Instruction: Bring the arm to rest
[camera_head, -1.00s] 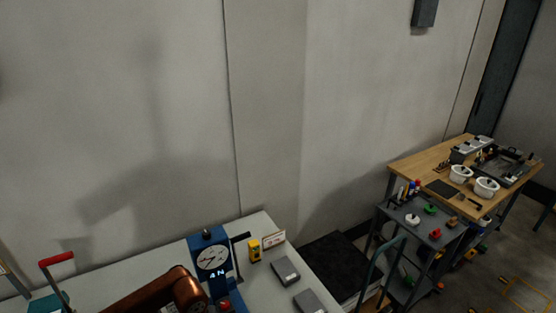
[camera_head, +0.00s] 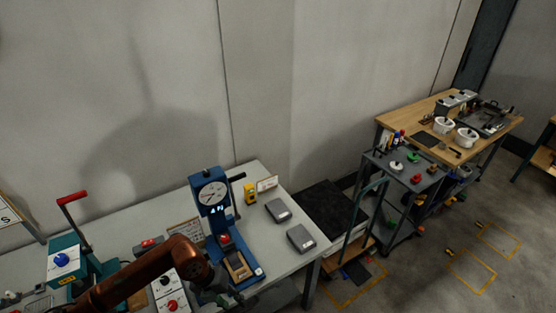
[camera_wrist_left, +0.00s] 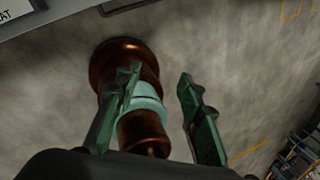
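My left arm (camera_head: 140,275), copper-brown, comes in from the lower left in the head view and reaches over the pale table. My left gripper (camera_head: 215,292) is small and dark there, near the base of the blue press with a dial (camera_head: 212,200). In the left wrist view the two green-grey fingers (camera_wrist_left: 160,97) stand wide apart, with nothing held between them. A copper part with a pale ring, coloured like my own arm, shows behind the left finger. My right gripper is in neither current view.
The pale table (camera_head: 270,240) also bears two grey boxes (camera_head: 300,238), a yellow device (camera_head: 250,194) and a teal machine with a red-handled lever (camera_head: 70,258). A grey cart (camera_head: 402,170) and a wooden bench (camera_head: 400,118) stand right. Floor at lower right is mostly clear.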

